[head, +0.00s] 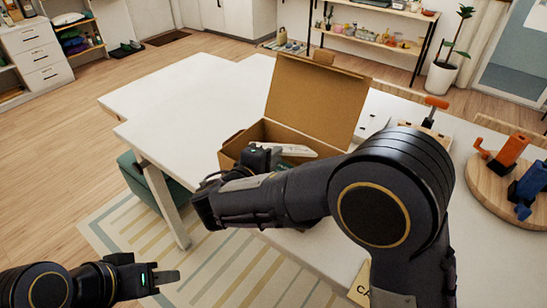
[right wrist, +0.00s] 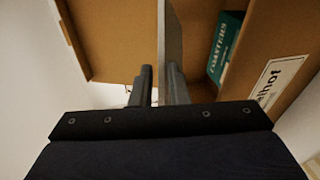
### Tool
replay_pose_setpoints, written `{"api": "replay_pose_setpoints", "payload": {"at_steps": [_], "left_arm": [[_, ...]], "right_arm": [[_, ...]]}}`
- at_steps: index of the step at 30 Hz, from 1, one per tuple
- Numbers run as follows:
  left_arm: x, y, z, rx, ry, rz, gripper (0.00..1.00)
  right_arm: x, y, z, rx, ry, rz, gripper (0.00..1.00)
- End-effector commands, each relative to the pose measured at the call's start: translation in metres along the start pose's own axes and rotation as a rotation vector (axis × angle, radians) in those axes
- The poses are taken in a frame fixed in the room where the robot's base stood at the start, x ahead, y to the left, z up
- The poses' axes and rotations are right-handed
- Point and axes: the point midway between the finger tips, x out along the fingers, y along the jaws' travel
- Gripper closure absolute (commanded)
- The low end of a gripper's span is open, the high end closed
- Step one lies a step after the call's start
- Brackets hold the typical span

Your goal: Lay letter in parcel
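The parcel (head: 246,143) is an open cardboard box on the white table, with its lid (head: 316,98) standing up at the back. My right gripper (head: 268,156) is at the box mouth. The letter (head: 296,150) is a pale flat piece over the opening. In the right wrist view, the letter (right wrist: 170,30) shows nearly edge-on between the two narrowly spaced fingers (right wrist: 160,85), so the gripper appears shut on it. A green box marked "COASTERS" (right wrist: 224,48) lies inside the parcel. My left gripper (head: 165,277) is low over the rug, away from the table; its finger gap is unclear.
A round wooden board (head: 488,190) with orange and blue items is at the table's right. An orange-handled item (head: 435,105) stands behind my right arm. A green stool (head: 135,172) is under the table's left side. The table's left part (head: 185,120) is clear.

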Motion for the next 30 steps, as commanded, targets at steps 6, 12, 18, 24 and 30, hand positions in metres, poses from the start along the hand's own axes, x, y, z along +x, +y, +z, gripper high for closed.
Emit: {"api": "replay_pose_setpoints", "payload": {"at_steps": [6,12,18,24,30], "left_arm": [[0.000,0.000,0.000,0.000,0.000,0.000,0.64],[-0.002,0.001,-0.001,0.000,0.000,0.000,0.64],[-0.024,0.011,-0.012,0.000,0.000,0.000,0.64],[0.001,0.000,0.000,0.000,0.000,0.000,0.64],[0.008,-0.004,0.004,0.000,0.000,0.000,0.64]], "right_arm": [[0.000,0.000,0.000,0.000,0.000,0.000,0.71],[-0.001,0.002,0.000,0.000,0.000,0.000,0.71],[-0.005,0.021,0.001,-0.003,0.000,0.000,0.71],[-0.053,0.008,-0.001,0.001,0.007,0.001,0.71],[-0.095,0.010,0.000,0.002,0.004,0.002,0.71]]}}
